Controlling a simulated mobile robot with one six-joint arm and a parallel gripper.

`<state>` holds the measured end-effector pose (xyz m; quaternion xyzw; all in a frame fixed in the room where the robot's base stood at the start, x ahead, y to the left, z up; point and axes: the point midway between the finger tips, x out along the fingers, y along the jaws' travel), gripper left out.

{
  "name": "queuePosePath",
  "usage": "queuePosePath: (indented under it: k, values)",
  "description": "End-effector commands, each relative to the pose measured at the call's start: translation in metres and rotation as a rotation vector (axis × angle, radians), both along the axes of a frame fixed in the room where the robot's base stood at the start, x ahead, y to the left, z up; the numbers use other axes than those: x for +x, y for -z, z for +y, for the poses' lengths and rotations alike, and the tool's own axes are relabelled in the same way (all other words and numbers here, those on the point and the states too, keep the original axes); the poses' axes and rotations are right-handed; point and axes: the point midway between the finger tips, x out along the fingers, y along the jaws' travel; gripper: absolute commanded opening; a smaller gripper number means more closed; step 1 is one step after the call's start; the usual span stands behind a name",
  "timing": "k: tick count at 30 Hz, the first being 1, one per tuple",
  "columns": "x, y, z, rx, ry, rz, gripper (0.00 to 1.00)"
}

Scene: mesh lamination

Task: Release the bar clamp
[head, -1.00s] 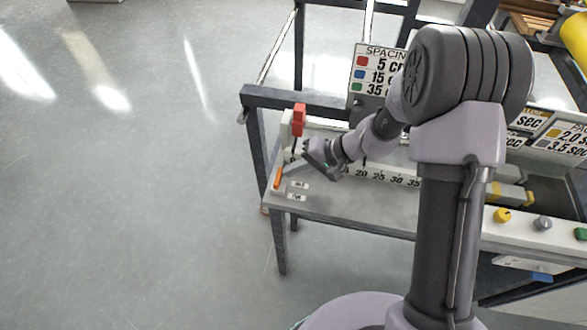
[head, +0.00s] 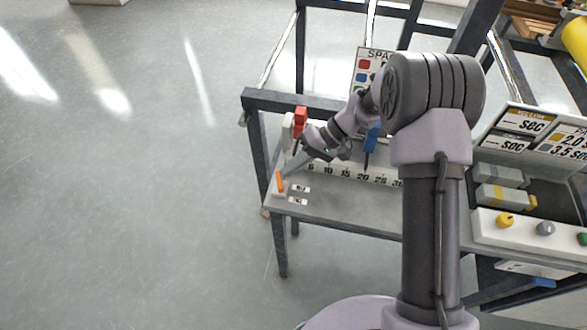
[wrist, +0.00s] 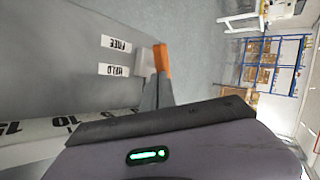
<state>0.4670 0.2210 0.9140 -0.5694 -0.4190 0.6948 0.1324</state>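The bar clamp's orange lever (head: 279,181) stands on a small pale base at the table's near left corner. It also shows in the wrist view (wrist: 161,60), beside the labels FREE (wrist: 115,43) and HELD (wrist: 115,69). My gripper (head: 288,170) reaches down from the upper right, its grey tip close to the lever. In the wrist view its fingers (wrist: 157,92) form one narrow wedge, so they look shut. The tip overlaps the lever's lower end in that view; I cannot tell whether they touch.
A numbered scale (head: 350,174) runs along the table. A red slider (head: 300,120) and a blue slider (head: 371,137) stand along it. A control panel with a yellow knob (head: 505,220) is at the right. Open floor lies to the left.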

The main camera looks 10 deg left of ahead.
Motion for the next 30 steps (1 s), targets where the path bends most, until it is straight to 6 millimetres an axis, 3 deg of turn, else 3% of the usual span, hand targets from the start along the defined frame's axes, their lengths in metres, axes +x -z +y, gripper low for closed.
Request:
queuePosePath:
  k: [5, 30]
  values:
    - [0.004, 0.001, 0.006, -0.001, -0.163, -0.001, 0.0]
    - [0.009, 0.0, 0.036, 0.001, -0.152, 0.0, 0.0]
